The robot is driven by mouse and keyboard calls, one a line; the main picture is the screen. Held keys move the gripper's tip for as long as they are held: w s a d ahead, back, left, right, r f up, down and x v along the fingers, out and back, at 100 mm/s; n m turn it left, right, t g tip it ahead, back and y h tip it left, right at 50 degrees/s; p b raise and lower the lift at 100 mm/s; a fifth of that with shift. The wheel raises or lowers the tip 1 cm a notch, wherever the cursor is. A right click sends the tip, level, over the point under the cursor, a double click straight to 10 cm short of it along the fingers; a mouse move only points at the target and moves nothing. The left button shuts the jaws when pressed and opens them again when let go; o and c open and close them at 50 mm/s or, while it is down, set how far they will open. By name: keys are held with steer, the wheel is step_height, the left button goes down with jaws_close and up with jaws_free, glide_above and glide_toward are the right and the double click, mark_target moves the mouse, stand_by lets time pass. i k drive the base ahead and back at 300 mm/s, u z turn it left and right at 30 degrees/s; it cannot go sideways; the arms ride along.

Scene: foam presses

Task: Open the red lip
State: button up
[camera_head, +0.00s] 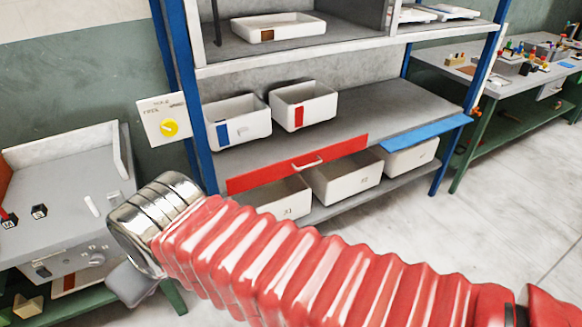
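The red lip (345,148) is a long flat strip along the front edge of the middle shelf of the blue-framed rack. A small light handle (308,163) sits at about its middle. The lip slants in front of the upper part of white bins on the shelf below. My red ribbed arm crosses the lower part of the view and ends at a chrome cuff left of the lip, apart from it. A grey part (133,285) shows below the cuff and may belong to my gripper. No fingertips can be made out.
A blue lip (428,132) is on the same shelf edge at the right. White bins with blue (238,122) and red (305,105) labels stand on the shelf. Benches stand left and right; floor at right is clear.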

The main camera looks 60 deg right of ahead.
mark_target(235, 184)
steer(key=u, duration=1.1)
steer(key=k, duration=0.7)
steer(key=z, duration=1.15)
steer(key=i, duration=1)
steer(key=z, duration=0.05)
